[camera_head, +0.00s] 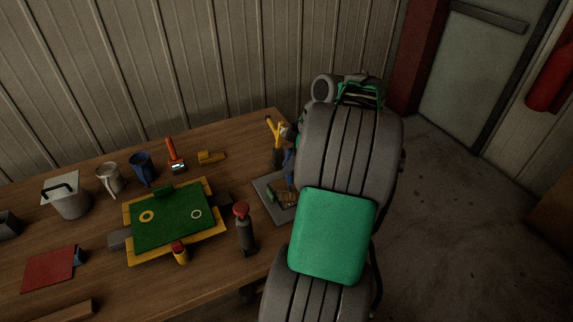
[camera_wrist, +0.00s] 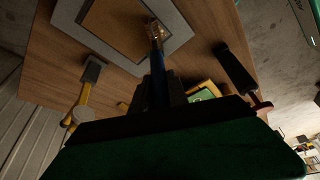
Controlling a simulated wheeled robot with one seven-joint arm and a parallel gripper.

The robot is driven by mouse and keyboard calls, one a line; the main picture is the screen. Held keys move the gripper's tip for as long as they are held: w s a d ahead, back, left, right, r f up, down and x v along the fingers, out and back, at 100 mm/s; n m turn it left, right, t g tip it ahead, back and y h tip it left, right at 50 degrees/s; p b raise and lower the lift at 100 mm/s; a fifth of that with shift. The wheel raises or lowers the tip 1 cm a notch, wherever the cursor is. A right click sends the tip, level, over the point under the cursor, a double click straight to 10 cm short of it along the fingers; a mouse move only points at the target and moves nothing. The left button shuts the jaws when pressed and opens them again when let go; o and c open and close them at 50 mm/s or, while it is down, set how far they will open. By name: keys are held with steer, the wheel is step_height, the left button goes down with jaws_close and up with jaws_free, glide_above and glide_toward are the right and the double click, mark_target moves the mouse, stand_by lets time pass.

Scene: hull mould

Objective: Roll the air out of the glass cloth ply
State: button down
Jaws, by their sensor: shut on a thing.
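My gripper (camera_wrist: 158,90) is shut on the blue handle of a roller (camera_wrist: 157,66); its ribbed, brass-coloured head points away from me. In the wrist view, the roller head is over a grey tray (camera_wrist: 185,22) with a brown inner surface; I cannot tell whether they touch. In the head view, the tray (camera_head: 264,190) is at the table's right end, partly hidden by my arm. The green surface (camera_head: 178,224), with a yellow ring and a pale ring, lies in a yellow frame (camera_head: 210,234) left of the tray. I cannot tell the glass cloth ply apart from it.
A red-topped dark tool (camera_head: 244,232) stands between frame and tray. A yellow-handled tool (camera_wrist: 84,98) is beside the tray. A grey pot (camera_head: 70,203), a pale mug (camera_head: 110,183), a blue mug (camera_head: 143,170) and a red-handled tool (camera_head: 174,153) stand behind or left of the frame.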

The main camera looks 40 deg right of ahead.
steer(key=d, duration=0.1)
steer(key=s+d+p, duration=0.1)
steer(key=d, duration=0.2)
steer(key=shift+s+d, duration=0.2)
steer(key=shift+s, duration=0.15)
steer(key=shift+p, duration=0.3)
step_height(320, 180, up, 7)
steer(key=p, duration=0.6)
